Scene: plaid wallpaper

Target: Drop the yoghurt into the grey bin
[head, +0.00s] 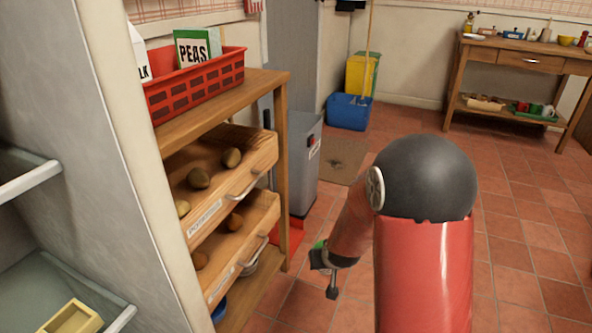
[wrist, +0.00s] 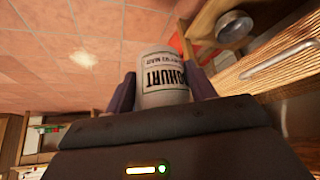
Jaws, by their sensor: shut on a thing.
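The yoghurt (wrist: 165,80) is a white pot with dark lettering, seen upside down in the wrist view. My gripper (wrist: 162,90) is shut on it, with one dark finger on each side. In the head view my gripper (head: 325,272) hangs low over the tiled floor, right of the wooden shelf unit; the yoghurt cannot be made out there. The grey bin (head: 304,172) stands on the floor beyond the shelf unit, tall, with a small red and black mark. It is farther back than my gripper, and the shelf unit hides part of its left side.
The wooden shelf unit (head: 284,110) holds a red basket (head: 195,85) and drawers of potatoes. An open fridge (head: 70,120) is at the near left. A blue bin (head: 347,112) and yellow bin (head: 361,75) stand farther back. A wooden table (head: 522,62) is far right. Open floor lies between.

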